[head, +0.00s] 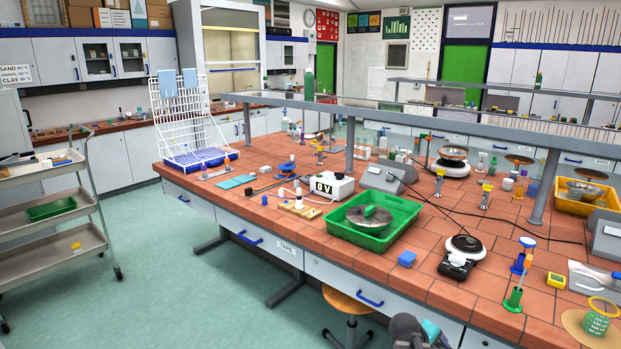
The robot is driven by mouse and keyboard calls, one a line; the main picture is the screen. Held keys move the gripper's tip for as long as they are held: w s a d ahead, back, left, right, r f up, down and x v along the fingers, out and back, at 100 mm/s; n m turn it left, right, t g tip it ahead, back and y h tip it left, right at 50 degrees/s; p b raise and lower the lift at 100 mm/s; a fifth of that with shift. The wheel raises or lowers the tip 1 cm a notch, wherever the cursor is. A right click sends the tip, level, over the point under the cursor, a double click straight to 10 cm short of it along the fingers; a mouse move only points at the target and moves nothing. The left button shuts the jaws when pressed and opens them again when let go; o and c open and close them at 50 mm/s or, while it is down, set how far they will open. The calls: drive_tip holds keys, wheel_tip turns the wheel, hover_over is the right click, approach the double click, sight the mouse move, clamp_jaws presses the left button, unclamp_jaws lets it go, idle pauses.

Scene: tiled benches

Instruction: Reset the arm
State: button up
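A dark grey rounded part with a teal piece, which looks like a part of my arm (408,331), shows at the bottom edge of the head view, right of centre. It is in front of the near bench's drawer fronts, below the bench top. The rest of the arm is cut off by the frame. I see no gripper fingers, so I cannot say whether they hold anything.
The tiled bench (330,236) lies just beyond. A stool (347,302) stands below.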

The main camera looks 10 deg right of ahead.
drive_tip(key=s+a+f+m+g+y, duration=0.15)
drive_tip(key=a+f+y, duration=0.3)
drive_tip(key=a, duration=1.15)
drive_tip(key=w+a+f+m+y, duration=0.1)
drive_tip(key=a+f+m+y, duration=0.3)
drive_tip(key=a, duration=1.2)
drive_tip(key=s+f+g+h+b, duration=0.1)
drive_tip(key=s+f+g+b, duration=0.4)
drive_tip(key=s+f, duration=2.1)
wheel_tip(320, 180, down, 3)
drive_tip(key=b, duration=0.5)
drive_tip(key=shift+d+n+g, duration=0.15)
drive_tip(key=shift+n+g, duration=0.2)
